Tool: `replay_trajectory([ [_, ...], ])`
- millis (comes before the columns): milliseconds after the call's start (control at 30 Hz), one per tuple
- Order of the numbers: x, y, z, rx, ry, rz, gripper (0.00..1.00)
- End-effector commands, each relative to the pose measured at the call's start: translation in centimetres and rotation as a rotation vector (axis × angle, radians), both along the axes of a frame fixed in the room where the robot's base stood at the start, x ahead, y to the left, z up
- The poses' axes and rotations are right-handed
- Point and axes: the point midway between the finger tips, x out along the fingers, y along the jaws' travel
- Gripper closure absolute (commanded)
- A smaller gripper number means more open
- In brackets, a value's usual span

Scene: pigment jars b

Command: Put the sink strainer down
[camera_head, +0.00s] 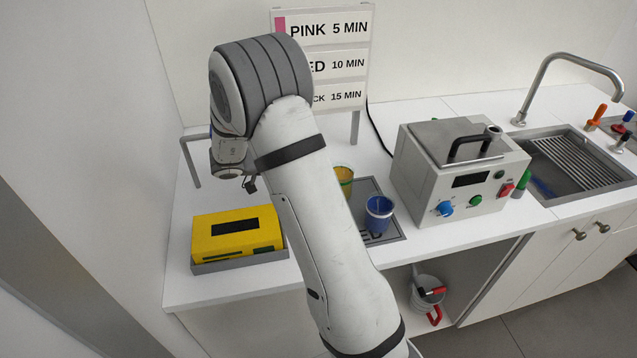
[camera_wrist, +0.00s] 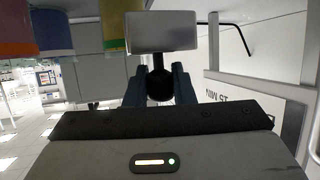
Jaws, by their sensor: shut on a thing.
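In the wrist view my gripper (camera_wrist: 160,84) is shut on a dark round knob. A short stem joins the knob to a wide pale grey piece (camera_wrist: 162,31) beyond the fingertips. I take this held thing to be the sink strainer. It is off any visible surface, as far as I can tell. In the head view my arm hides most of the gripper and I cannot make out the strainer. The gripper end is over the left part of the counter, behind the yellow box.
The yellow box (camera_head: 216,231) sits in a grey tray at the front left. A blue cup (camera_head: 379,212) and a yellow-green cup (camera_head: 345,177) stand on a grey mat (camera_head: 384,237). A grey machine (camera_head: 461,188), a sink (camera_head: 569,166) and a sign stand (camera_head: 330,55) are around.

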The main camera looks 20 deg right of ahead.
Motion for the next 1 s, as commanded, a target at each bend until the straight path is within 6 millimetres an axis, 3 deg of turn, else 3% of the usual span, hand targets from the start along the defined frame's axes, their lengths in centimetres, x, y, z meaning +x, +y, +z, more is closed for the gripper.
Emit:
replay_trajectory([
  [500, -0.1, -0.1, -5.7, 0.000, 0.002, -0.002, 1.00],
  [833, -0.1, -0.1, -6.0, 0.000, 0.000, -0.003, 1.00],
  [867, -0.1, -0.1, -6.0, 0.000, 0.000, -0.003, 0.76],
  [1000, -0.1, -0.2, -6.0, 0.000, 0.000, -0.003, 0.65],
])
